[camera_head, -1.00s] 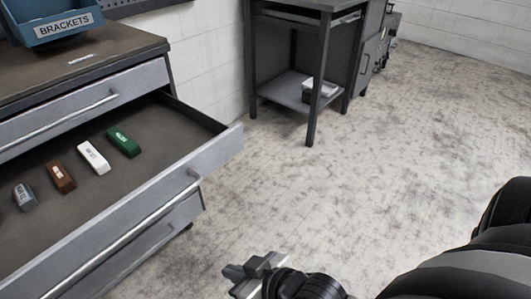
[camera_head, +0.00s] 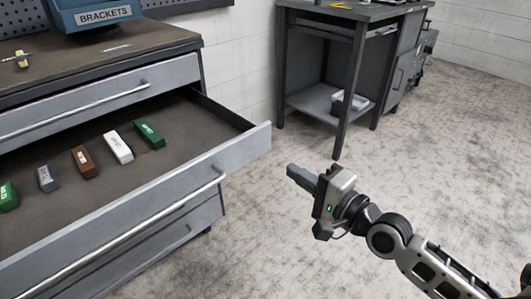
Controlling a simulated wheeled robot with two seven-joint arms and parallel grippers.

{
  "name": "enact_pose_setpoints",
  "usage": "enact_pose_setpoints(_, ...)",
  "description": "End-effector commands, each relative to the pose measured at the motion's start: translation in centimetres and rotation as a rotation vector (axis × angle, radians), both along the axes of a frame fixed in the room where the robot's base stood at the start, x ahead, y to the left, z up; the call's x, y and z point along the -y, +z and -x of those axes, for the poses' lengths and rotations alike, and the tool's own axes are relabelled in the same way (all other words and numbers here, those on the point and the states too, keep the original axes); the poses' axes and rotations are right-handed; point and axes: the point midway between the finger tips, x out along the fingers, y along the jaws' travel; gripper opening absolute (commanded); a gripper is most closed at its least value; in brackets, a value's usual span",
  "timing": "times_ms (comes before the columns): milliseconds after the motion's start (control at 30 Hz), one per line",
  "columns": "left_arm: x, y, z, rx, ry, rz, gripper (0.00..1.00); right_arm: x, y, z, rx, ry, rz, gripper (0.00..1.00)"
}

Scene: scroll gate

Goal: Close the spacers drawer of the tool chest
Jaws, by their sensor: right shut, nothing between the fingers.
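The tool chest (camera_head: 120,41) stands at the left. One drawer (camera_head: 245,152) is pulled out, with a long bar handle on its front. Inside lie several small blocks, among them a green block (camera_head: 149,135), a white block (camera_head: 118,147), a brown block (camera_head: 84,161) and a grey block (camera_head: 47,179). I cannot read a spacers label on the drawer. My right gripper (camera_head: 294,173) is shut and empty, to the right of the drawer front and apart from it. My left gripper is out of view.
A blue BRACKETS bin (camera_head: 95,14) sits on the chest top. A closed drawer (camera_head: 100,105) is above the open one. A dark metal workbench (camera_head: 344,95) stands behind. The concrete floor (camera_head: 430,150) at the right is clear.

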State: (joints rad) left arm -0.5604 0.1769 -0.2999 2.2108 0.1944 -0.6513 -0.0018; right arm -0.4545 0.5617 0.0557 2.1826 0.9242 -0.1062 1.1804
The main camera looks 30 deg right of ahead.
Motion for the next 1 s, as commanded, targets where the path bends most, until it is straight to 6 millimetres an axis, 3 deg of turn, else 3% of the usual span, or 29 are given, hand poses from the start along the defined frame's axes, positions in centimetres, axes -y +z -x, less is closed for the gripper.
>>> enact_pose_setpoints(300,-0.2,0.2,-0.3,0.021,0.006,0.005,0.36,-2.0,0.1,-5.9,0.005,0.001,-0.002,0.0)
enact_pose_setpoints(500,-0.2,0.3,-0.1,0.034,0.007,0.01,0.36,-2.7,-0.1,-8.3,0.0,0.001,0.001,0.0)
enact_pose_setpoints(1000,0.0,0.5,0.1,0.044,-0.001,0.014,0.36,-3.0,-0.1,-9.0,-0.001,0.001,0.003,0.0)
